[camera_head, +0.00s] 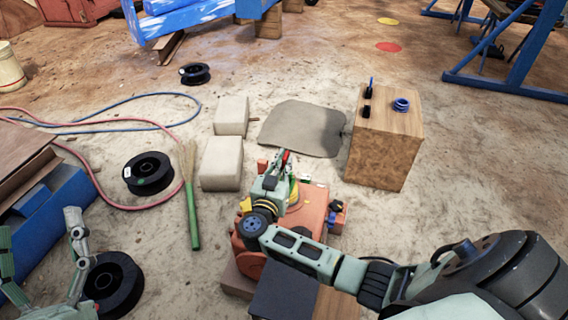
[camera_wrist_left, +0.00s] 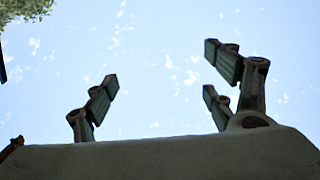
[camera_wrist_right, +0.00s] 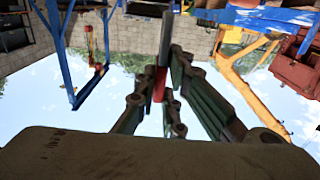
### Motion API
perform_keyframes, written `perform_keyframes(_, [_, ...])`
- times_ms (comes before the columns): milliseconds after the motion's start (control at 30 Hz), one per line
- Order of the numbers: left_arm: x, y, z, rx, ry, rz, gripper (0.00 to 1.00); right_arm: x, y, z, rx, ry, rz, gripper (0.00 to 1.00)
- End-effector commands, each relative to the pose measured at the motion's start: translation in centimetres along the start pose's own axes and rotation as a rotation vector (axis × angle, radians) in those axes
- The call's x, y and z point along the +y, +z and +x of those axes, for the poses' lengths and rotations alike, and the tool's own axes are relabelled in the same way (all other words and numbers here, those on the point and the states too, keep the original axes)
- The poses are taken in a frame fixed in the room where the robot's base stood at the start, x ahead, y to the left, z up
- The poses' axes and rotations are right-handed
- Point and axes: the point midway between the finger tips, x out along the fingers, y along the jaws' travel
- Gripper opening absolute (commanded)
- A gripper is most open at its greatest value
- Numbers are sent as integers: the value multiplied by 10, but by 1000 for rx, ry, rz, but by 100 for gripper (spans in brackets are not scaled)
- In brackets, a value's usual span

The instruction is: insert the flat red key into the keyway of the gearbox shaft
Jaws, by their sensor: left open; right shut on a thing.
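The flat red key (camera_head: 286,157) shows as a small red piece at the tip of my right gripper (camera_head: 277,172) in the head view. That gripper is shut on the key, which also shows between the fingers in the right wrist view (camera_wrist_right: 159,84). The orange-red gearbox (camera_head: 312,212) stands under and around the gripper, which hides part of it. I cannot make out the shaft or its keyway, nor whether the key touches them. My left gripper (camera_head: 40,235) is at the lower left, open and empty; its spread fingers show against sky in the left wrist view (camera_wrist_left: 165,95).
A wooden box (camera_head: 384,150) with small blue and black items stands right of the gearbox. Two pale blocks (camera_head: 221,163), a grey mat (camera_head: 303,128), a green-handled broom (camera_head: 192,205), black spools (camera_head: 148,173) and hoses (camera_head: 125,206) lie around. Open ground lies at the right.

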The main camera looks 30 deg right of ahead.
Motion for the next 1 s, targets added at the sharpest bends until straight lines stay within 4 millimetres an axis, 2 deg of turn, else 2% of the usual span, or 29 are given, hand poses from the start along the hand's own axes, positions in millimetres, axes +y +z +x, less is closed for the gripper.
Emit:
perform_keyframes(667, [-2,16,2,-88,-2,6,78,0,-1,0,2,-1,1,0])
perform_keyframes(1000, [-3,18,2,-95,-3,7,78,0,-1,0,1,-1,1,0])
